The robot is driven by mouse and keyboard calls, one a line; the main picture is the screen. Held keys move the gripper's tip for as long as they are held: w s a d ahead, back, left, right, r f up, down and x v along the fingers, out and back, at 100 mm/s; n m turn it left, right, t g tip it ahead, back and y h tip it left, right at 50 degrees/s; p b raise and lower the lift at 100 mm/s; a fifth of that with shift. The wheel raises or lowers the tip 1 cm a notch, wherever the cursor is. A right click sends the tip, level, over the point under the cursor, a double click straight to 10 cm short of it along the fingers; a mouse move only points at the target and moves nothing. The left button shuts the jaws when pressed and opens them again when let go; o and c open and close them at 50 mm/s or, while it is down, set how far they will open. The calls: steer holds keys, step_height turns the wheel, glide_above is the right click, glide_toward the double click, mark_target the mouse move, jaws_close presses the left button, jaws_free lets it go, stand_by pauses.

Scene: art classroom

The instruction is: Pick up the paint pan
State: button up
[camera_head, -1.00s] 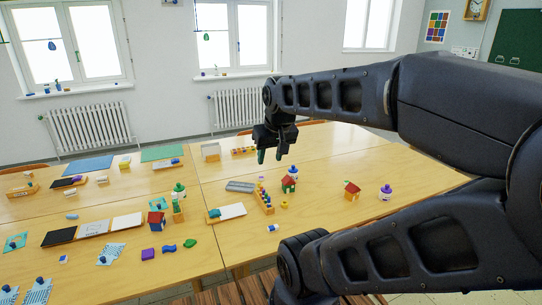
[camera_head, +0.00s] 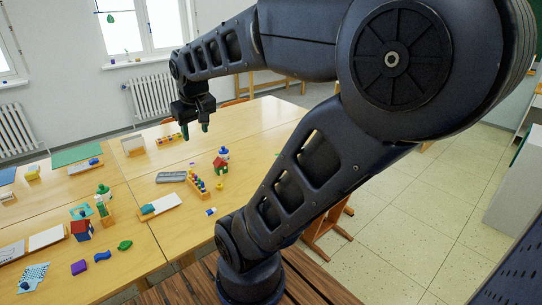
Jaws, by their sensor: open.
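A flat grey pan (camera_head: 171,177), which looks like the paint pan, lies on the wooden table (camera_head: 150,205) left of a wooden rack of coloured pegs. My gripper (camera_head: 196,130) is open and empty. It hangs fingers down in the air, above and to the right of the grey pan in the picture, apart from it. Its exact height over the table is hard to tell.
Open floor (camera_head: 400,220) lies to the right.

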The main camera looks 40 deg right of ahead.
steer(key=w+d+f+n+g+h, duration=0.25)
steer(key=w+d+f, duration=0.25)
steer(key=w+d, duration=0.8)
steer(key=w+d+f+n+g+h, duration=0.1)
steer(key=w+d+f+n+h, duration=0.3)
steer(key=w+d, duration=0.9)
steer(key=n+g+h, duration=0.2)
steer(key=n+g, duration=0.1)
steer(key=n, duration=0.6)
glide_above(276, 155)
steer(key=w+a, duration=0.1)
steer(key=a, duration=0.2)
steer(key=shift+t+y, duration=0.25)
step_height(276, 155, down, 33)
steer(key=shift+a+f, duration=0.1)
steer(key=shift+x, duration=2.55)
steer(key=shift+a+f, duration=0.15)
jaws_close()
